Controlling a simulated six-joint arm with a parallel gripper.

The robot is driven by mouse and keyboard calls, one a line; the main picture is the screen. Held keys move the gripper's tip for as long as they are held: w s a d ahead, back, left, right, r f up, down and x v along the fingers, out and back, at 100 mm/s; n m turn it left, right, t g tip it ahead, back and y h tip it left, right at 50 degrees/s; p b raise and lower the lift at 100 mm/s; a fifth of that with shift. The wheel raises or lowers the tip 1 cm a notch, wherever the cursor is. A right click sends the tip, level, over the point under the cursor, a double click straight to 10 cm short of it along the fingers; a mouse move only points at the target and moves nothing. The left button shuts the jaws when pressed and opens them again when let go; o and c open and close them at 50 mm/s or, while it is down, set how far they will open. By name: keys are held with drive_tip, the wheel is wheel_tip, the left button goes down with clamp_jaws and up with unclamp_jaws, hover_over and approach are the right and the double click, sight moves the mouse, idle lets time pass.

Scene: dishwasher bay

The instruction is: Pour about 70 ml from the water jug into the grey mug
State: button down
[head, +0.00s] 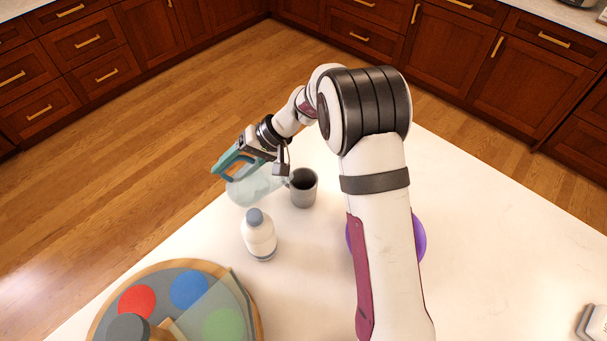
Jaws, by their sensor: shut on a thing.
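The water jug (254,187) is a clear, pale vessel with a teal handle (232,161). It is tilted, with its narrow end toward the grey mug. My gripper (243,160) is shut on the jug at the handle and holds it to the left of the mug. The grey mug (304,190) stands upright on the white counter with a dark inside. The jug's right end is close to the mug's left rim; whether they touch I cannot tell. No stream of water can be made out, and the water levels are not clear.
A white bottle with a grey cap (259,236) stands just in front of the mug. A round board with coloured discs (252,300) lies at front left. A purple thing (419,239) is partly hidden behind my arm. The counter at right is mostly clear.

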drive_tip(key=a+f+h, duration=0.2)
drive_tip(key=a+f+h+p, duration=0.1)
drive_tip(key=a+h, duration=0.1)
drive_tip(key=h, duration=0.1)
drive_tip(key=a+f+h, duration=0.2)
drive_tip(key=shift+s+f+t+h, duration=0.25)
drive_tip(key=shift+f+t+h, duration=0.05)
drive_tip(key=shift+f, duration=0.05)
drive_tip(key=shift+a+f+h+p, duration=0.25)
drive_tip(key=shift+f+h+p, duration=0.1)
drive_tip(key=shift+f+h, duration=0.4)
drive_tip(key=shift+r, duration=0.15)
idle(0.6)
